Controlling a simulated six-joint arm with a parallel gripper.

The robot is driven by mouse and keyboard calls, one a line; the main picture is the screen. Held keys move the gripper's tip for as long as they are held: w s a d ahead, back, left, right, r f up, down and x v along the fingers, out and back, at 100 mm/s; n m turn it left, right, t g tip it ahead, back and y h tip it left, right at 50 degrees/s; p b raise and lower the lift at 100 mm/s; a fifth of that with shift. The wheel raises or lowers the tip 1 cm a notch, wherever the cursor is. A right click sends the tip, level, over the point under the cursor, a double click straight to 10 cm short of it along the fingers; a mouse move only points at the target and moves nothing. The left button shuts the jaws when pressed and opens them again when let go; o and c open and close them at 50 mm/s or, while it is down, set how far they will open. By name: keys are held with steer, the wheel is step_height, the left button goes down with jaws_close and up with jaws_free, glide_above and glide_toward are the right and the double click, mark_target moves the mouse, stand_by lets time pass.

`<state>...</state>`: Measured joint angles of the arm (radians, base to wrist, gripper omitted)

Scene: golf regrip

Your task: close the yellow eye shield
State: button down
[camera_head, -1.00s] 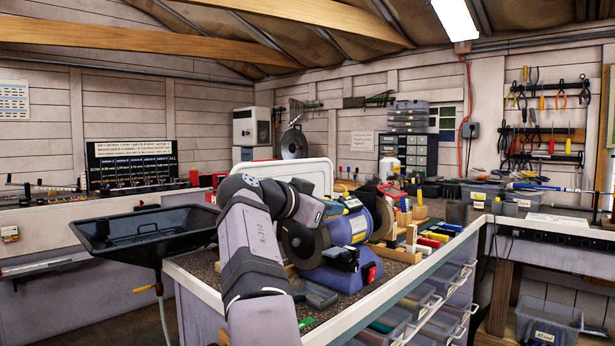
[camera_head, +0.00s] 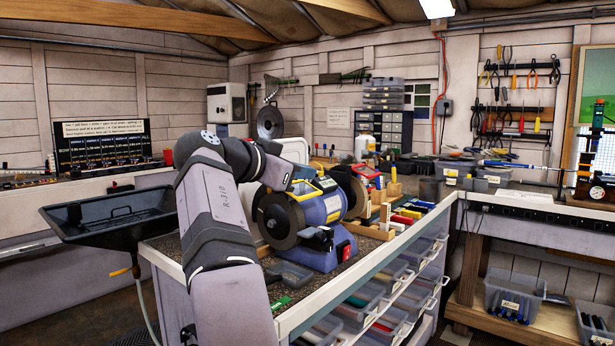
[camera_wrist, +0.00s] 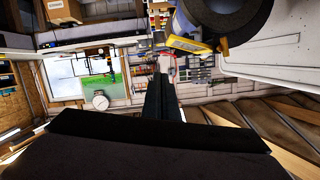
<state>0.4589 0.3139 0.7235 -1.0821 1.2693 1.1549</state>
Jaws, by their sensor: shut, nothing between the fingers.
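The bench grinder (camera_head: 318,250) is blue with dark wheels and stands on the bench. A yellow-framed eye shield (camera_head: 326,183) shows at its top, just right of the end of my arm. In the wrist view a yellow shield part (camera_wrist: 188,44) lies beside a dark round wheel (camera_wrist: 222,12), up and right of my fingers. I cannot tell how far the shield is tilted. My gripper (camera_wrist: 160,85) is shut and empty, with a visible gap in the picture between it and the yellow part. In the head view its fingertips are hard to make out.
A black tray (camera_head: 75,222) stands left of the bench. Small coloured blocks and bottles (camera_head: 408,214) lie right of the grinder. Clear bins (camera_head: 360,312) fill the bench's front. A grey tool (camera_head: 290,274) lies before the grinder.

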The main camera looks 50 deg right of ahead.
steer(key=v, duration=0.7)
steer(key=shift+s+f, duration=0.1)
